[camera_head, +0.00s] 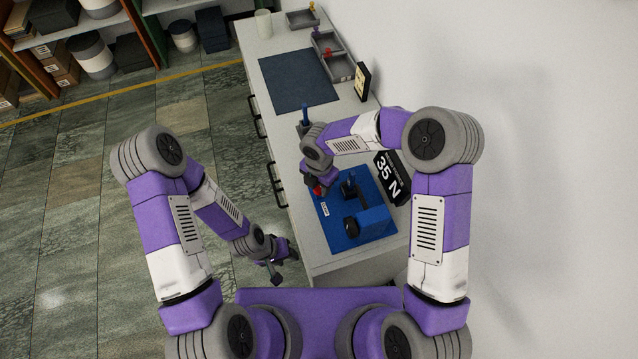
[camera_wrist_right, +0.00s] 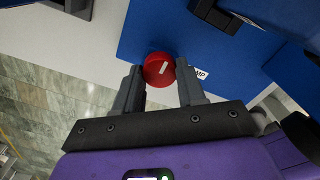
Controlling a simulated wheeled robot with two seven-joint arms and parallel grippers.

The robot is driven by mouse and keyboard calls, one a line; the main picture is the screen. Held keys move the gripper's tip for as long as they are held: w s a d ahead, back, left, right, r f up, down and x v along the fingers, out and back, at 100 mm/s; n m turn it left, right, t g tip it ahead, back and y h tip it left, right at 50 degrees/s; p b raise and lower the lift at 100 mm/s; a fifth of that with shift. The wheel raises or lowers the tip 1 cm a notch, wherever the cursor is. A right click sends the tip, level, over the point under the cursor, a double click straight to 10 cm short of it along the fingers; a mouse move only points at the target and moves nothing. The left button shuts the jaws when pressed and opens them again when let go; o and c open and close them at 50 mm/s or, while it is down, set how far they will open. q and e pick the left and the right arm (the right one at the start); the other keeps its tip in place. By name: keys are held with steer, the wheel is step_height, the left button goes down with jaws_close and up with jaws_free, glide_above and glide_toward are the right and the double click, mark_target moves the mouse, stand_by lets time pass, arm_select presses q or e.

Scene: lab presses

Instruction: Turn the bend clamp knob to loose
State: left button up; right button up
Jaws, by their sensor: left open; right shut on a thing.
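My right gripper (camera_wrist_right: 160,82) is shut on the knob, one finger on each side. In the head view the knob (camera_head: 317,191) is mostly hidden under this gripper. A white label (camera_wrist_right: 200,75) beside it is partly covered by a finger; the letters "MP" show. My left gripper (camera_head: 280,258) is open and empty, beside the bench over the floor.
A black display (camera_head: 392,178) reads "35 N". A blue-handled tool (camera_head: 306,114) stands in a holder behind my right gripper. A dark mat (camera_head: 298,80) and grey trays lie farther back.

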mark_target(319, 187)
steer(key=o, duration=1.1)
steer(key=shift+c, duration=0.2)
step_height(319, 187, up, 8)
steer(key=shift+f+p, duration=0.15)
steer(key=shift+p, duration=0.2)
